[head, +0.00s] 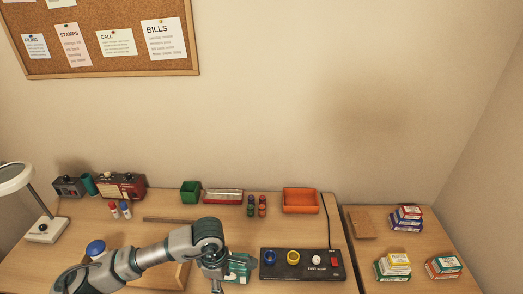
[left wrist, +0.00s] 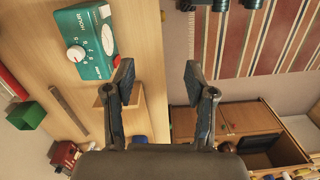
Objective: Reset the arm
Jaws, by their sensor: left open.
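My left arm reaches in from the lower left of the head view, bent at a grey elbow joint. Its far end points down at the bottom edge, where the left gripper is mostly cut off. In the left wrist view the left gripper (left wrist: 160,72) is open, its two dark fingers wide apart with nothing between them. A teal box with a white dial (left wrist: 88,40) lies on the desk beyond the left finger; it also shows beside my arm in the head view (head: 240,267). My right gripper is not in view.
A black panel with coloured rings (head: 300,264) lies right of the arm. An orange tray (head: 300,200), a green cup (head: 190,191) and a lamp (head: 43,230) stand on the desk. Small boxes (head: 406,218) lie on the right-hand surface. A striped rug (left wrist: 255,35) lies below the desk.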

